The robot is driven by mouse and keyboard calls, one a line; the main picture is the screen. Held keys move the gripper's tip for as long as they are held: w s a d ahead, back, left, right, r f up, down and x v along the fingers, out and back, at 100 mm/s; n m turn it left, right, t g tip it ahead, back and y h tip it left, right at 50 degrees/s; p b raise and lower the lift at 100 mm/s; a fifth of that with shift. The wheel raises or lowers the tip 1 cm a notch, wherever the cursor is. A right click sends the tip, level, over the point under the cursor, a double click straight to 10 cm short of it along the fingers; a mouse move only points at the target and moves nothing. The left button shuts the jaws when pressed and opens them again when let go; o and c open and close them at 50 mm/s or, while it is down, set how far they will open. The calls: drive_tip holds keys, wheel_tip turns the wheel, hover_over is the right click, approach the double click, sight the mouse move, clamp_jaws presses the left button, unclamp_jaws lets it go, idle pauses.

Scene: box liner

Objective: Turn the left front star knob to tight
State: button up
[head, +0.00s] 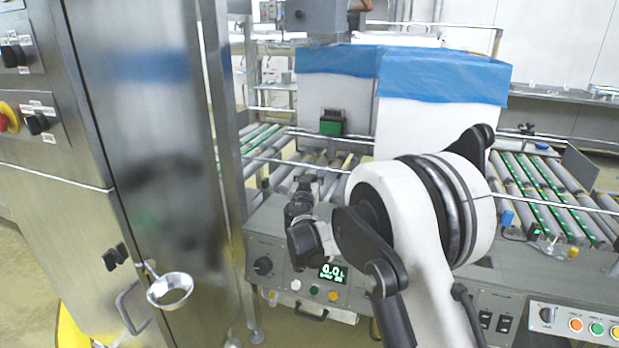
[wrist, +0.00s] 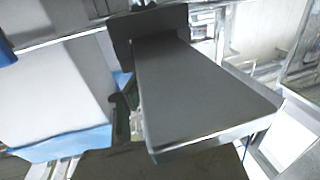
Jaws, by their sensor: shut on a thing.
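My gripper (head: 299,204) shows small and dark in the head view, left of my white arm joint. It is at the front left of the roller conveyor, beside the guide rail and in front of the lined box. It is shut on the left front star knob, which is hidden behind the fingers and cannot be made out. I cannot read the knob's turn angle. In the wrist view a large grey flat part (wrist: 195,85) fills the middle, and neither the fingertips nor the knob can be told clearly.
A white box with a blue liner (head: 440,79) stands behind my arm. A control panel with a green display (head: 333,273) is below my gripper. A tall steel cabinet (head: 140,110) stands close on the left, with a metal cup (head: 170,290) on it.

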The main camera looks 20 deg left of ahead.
idle(0.4)
drive_tip(key=o, duration=1.3)
drive_tip(key=shift+c, duration=0.2)
drive_tip(key=v, duration=1.2)
